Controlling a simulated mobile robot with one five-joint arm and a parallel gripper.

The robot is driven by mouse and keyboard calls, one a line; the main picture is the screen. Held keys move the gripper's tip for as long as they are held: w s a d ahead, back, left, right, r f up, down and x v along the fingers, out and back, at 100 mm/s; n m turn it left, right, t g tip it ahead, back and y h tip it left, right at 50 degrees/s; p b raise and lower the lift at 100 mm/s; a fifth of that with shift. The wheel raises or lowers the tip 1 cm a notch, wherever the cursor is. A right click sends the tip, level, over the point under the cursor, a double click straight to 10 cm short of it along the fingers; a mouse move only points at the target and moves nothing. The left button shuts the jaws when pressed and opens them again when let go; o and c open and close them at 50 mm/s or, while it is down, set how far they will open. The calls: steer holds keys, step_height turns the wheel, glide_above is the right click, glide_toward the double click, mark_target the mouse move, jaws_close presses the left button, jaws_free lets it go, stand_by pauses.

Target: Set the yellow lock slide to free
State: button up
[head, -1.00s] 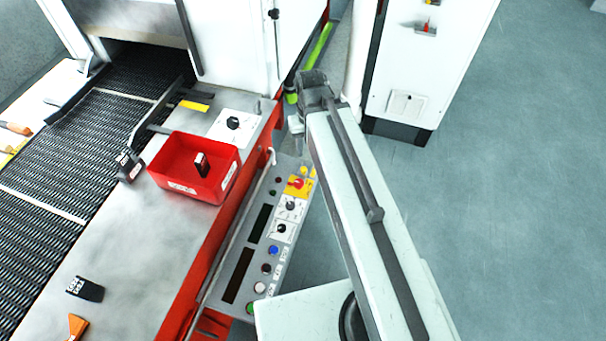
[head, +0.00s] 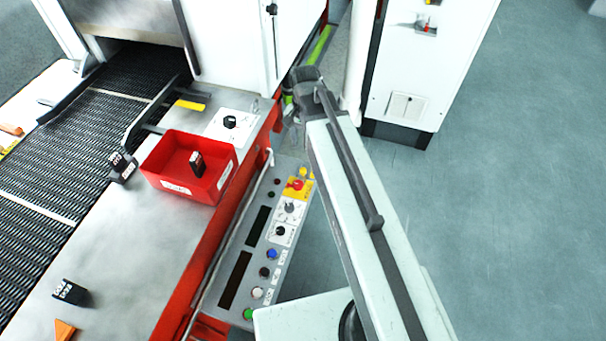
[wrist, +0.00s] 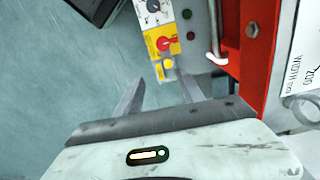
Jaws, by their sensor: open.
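A flat yellow piece (head: 191,105), which looks like the lock slide, lies on the grey bed by the guide rail in the head view. Its setting is too small to read. It does not show in the wrist view. My gripper (wrist: 160,84) is open and empty in the wrist view, its fingers pointing toward the yellow end of the control box. In the head view my arm's end is over the gap right of the red frame, apart from the yellow piece; the fingers are mostly hidden there.
A red bin (head: 187,188) holding a dark block stands on the bed, left of the red frame edge. A white panel with a black knob (head: 230,122) is behind it. The control box (head: 250,265) has a red knob (head: 295,184). A white cabinet (head: 410,80) stands at right.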

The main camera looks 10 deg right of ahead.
steer(key=m+b, duration=0.1)
steer(key=b, duration=0.7)
glide_above(303, 170)
steer(key=f, duration=1.1)
steer(key=shift+w, duration=0.2)
step_height(303, 170, down, 8)
steer(key=b, duration=0.8)
steer(key=shift+r, duration=0.15)
steer(key=shift+s+r, duration=0.1)
jaws_close()
